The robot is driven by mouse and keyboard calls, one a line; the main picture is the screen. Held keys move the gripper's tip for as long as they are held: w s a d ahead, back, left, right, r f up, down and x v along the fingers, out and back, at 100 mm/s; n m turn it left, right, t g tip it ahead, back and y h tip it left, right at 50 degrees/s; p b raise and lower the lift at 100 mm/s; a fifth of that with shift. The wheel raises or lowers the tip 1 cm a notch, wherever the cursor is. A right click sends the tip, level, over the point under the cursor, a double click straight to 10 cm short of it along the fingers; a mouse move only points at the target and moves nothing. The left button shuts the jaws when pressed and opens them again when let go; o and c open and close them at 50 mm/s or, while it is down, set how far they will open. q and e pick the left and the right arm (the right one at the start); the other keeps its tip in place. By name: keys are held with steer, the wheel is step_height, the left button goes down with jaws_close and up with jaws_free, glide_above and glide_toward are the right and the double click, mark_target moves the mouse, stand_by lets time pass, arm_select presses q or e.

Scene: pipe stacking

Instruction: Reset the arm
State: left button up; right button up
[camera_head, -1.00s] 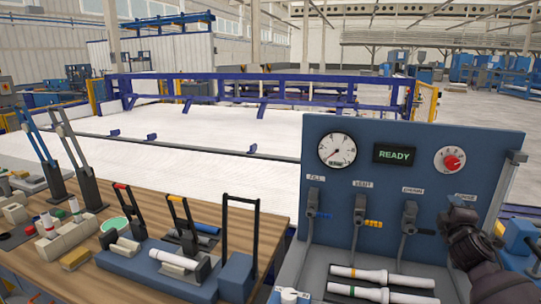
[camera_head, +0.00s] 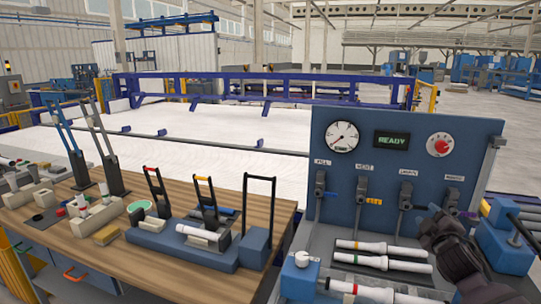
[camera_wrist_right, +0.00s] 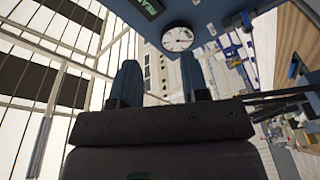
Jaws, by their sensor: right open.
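My right arm comes in at the lower right of the head view, in front of the blue panel (camera_head: 345,205). Its dark gripper (camera_head: 432,222) sits over the panel's lower right part and hides some of it. In the right wrist view the two fingers of the right gripper (camera_wrist_right: 160,75) stand apart with nothing between them. The panel's white gauge (camera_wrist_right: 177,39) shows beyond the fingers. My left gripper is not in view.
White pipes with coloured bands (camera_head: 380,247) lie on a dark tray below the panel. A wooden table (camera_head: 170,200) at left holds blue fixtures, upright levers and short pipes. A blue device (camera_head: 505,240) stands right of my arm.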

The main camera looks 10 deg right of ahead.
steer(key=s+a+f+m+g+y+b, duration=0.1)
steer(key=s+a+f+m+y+b, duration=0.1)
steer(key=s+a+f, duration=0.45)
steer(key=s+a+f+m+g+y+b, duration=0.1)
steer(key=s+a+f, duration=0.25)
steer(key=f, duration=0.55)
steer(key=s+a+f+m+g+y+b, duration=0.1)
steer(key=s+a+f+m+y+b, duration=0.1)
steer(key=s+a+f, duration=0.45)
steer(key=s+a+f+m+g+b, duration=0.1)
steer(key=s+a+f+b, duration=0.1)
steer(key=s+f, duration=0.5)
steer(key=s+a+f+m+g+b, duration=0.2)
steer(key=s+a+f, duration=0.1)
steer(key=s+f, duration=0.5)
step_height(320, 180, down, 2)
steer(key=shift+s+f+g, duration=0.2)
steer(key=shift+f+g, duration=0.05)
steer(key=shift+g, duration=0.05)
steer(key=shift+a, duration=0.1)
